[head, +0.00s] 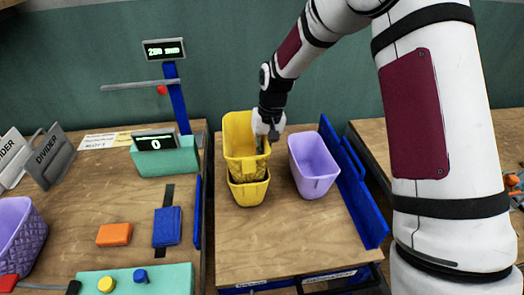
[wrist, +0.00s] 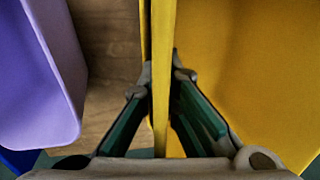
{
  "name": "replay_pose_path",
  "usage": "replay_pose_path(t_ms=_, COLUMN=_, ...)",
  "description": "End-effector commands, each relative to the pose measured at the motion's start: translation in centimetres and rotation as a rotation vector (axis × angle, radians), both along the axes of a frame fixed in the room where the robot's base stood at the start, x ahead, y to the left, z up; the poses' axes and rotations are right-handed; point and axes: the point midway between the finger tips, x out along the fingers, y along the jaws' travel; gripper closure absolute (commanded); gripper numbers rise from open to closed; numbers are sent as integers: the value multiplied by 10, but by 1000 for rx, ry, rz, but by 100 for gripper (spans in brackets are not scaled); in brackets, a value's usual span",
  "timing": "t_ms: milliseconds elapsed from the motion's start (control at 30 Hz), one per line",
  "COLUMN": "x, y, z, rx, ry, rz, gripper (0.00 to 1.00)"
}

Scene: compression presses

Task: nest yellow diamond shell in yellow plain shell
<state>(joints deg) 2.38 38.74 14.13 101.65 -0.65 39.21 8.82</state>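The upper yellow shell (head: 240,140), with what looks like a diamond texture on its lower front, stands upright above a second yellow shell (head: 248,192). Its lower end overlaps the lower shell's opening; how deep it sits inside is hidden. The lower shell stands on the wooden table and looks plain. My gripper (head: 263,143) is at the right wall of the upper shell. In the wrist view my gripper (wrist: 160,75) has its fingers closed on either side of that shell's thin wall (wrist: 161,30), with the yellow interior to the right.
A lilac shell (head: 314,164) stands close to the right of the yellow pair, before a blue rail (head: 352,185). The table front (head: 285,245) is clear. A left table holds a teal scale (head: 165,158), an orange block (head: 114,235) and a blue block (head: 167,227).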

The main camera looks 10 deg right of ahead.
Motion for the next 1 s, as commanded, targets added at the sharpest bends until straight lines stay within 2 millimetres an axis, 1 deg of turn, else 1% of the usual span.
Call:
replay_pose_path(t_ms=300, x=0, y=0, z=0, rx=0, ry=0, rz=0, gripper=100)
replay_pose_path(t_ms=367, x=0, y=0, z=0, rx=0, ry=0, rz=0, gripper=87)
replay_pose_path(t_ms=400, x=0, y=0, z=0, rx=0, ry=0, rz=0, gripper=78)
replay_pose_path(t_ms=433, x=0, y=0, z=0, rx=0, ry=0, rz=0, gripper=72)
replay_pose_path(t_ms=1000, x=0, y=0, z=0, rx=0, ry=0, rz=0, gripper=72)
